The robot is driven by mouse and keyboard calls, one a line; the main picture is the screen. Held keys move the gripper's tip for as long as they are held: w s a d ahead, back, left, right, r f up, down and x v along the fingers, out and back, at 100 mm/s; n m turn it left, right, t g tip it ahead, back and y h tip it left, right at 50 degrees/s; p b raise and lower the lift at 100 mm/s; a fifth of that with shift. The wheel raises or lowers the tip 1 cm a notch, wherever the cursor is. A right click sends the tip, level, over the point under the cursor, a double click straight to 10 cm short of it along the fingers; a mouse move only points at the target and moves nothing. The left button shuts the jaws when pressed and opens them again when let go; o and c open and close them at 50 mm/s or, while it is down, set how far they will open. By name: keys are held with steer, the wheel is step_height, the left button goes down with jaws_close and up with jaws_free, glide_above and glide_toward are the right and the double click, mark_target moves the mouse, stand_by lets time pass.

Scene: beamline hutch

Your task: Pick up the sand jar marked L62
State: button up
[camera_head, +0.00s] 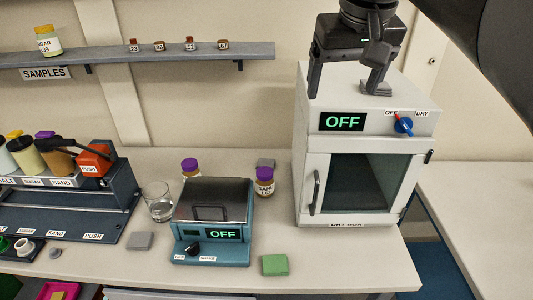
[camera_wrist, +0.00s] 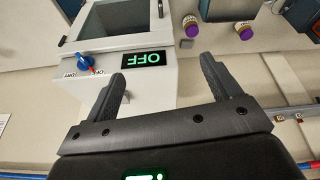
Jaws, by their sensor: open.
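Two brown jars with purple lids stand on the bench. One jar (camera_head: 264,183) is right of the teal shaker, with a white label whose small print I cannot read for certain. The other jar (camera_head: 190,168) is behind the shaker, mostly hidden. Both also show at the top of the wrist view, the nearer-to-box one (camera_wrist: 191,21) and the other (camera_wrist: 244,27). I cannot tell which is L62. My gripper (camera_head: 346,88) is open and empty, high in front of the dry box's top, up and right of both jars. Its fingers also show in the wrist view (camera_wrist: 163,72).
The white dry box (camera_head: 308,160) reads OFF, its door shut. The teal shaker (camera_head: 212,250) also reads OFF. A glass beaker (camera_head: 158,203), green block (camera_head: 274,265) and grey blocks lie around it. A sample shelf (camera_head: 150,54) runs along the wall; a dispenser rack (camera_head: 120,190) stands left.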

steer(key=w+a+r+n+g, duration=0.1)
steer(key=w+a, duration=0.2)
steer(key=w, duration=0.5)
steer(key=n+g, duration=0.3)
glide_above(265, 173)
step_height(265, 173, down, 8)
step_height(265, 173, down, 32)
steer(key=shift+r, duration=0.1)
steer(key=shift+w+f, duration=0.2)
steer(key=shift+f, duration=1.25)
steer(key=shift+w+f, duration=0.15)
steer(key=shift+f, duration=1.25)
steer(key=c, duration=1.3)
steer(key=shift+r, duration=0.15)
